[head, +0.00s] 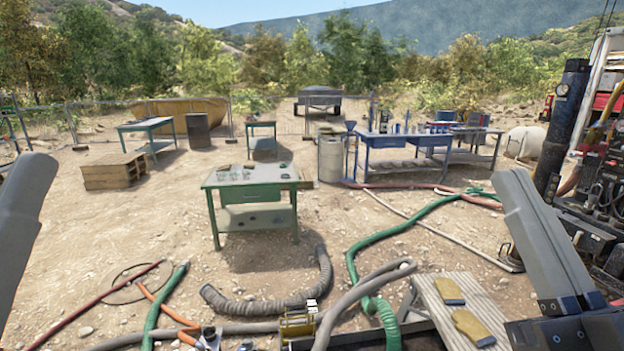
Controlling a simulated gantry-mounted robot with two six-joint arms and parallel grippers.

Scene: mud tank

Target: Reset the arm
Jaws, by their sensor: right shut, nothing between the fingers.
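My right gripper (514,182) rises from the lower right corner on a black mount. Its long grey fingers point up and lie together, shut, with nothing seen between them. It is in the air in front of the dirt yard and touches nothing that I can see. My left gripper (38,165) shows only as a grey, tilted piece at the left edge. The rest of it is cut off by the frame, so I cannot tell whether it is open or shut.
A green workbench (225,180) stands in the middle, with blue tables (395,140) behind it. A green hose (390,235) and a grey ribbed hose (262,303) cross the ground. A dark vertical cylinder (563,130) and machinery stand at right.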

